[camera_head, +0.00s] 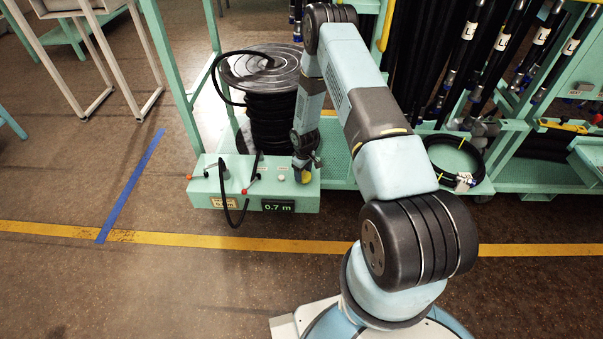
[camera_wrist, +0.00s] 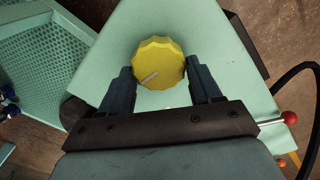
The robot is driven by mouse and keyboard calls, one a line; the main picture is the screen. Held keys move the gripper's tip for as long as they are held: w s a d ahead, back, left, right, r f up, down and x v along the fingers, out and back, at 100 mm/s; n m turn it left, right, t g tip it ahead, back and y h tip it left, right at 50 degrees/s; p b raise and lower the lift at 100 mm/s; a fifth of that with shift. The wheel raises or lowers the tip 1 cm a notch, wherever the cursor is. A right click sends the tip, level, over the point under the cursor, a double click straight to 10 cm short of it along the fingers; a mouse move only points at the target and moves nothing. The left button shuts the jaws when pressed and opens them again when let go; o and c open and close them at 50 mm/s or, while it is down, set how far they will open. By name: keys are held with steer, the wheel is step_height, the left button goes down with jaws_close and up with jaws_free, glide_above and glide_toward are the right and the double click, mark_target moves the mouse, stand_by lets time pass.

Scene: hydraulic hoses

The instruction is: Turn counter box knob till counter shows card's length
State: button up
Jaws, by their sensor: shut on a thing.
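The pale green counter box (camera_head: 306,203) sits low in front of the hose reel. Its dark display (camera_head: 278,206) reads 0.7 m in green. An orange-edged card (camera_head: 224,203) is on the box front to the left; its print is too small to read. The yellow ridged knob (camera_wrist: 158,60) is on the box top, its pale pointer mark toward the lower left in the wrist view. My gripper (camera_wrist: 160,70) is shut on the knob, one dark finger at each side. In the head view my wrist hides most of the knob.
Black hose is wound on a reel (camera_head: 270,115) behind the box, and a loose length loops over the box front. Small red-tipped levers (camera_wrist: 289,118) stand on the box beside my gripper. A coiled hose (camera_head: 455,160) lies on the green cart at right.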

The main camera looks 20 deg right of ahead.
mark_target(304, 174)
steer(key=shift+s+d+n, duration=0.1)
steer(key=shift+d+n, duration=0.25)
steer(key=shift+n, duration=1.05)
steer(key=o, duration=1)
steer(key=shift+a, duration=0.15)
steer(key=shift+o, duration=0.2)
steer(key=shift+r, duration=0.1)
step_height(304, 174, up, 14)
steer(key=shift+f, duration=0.25)
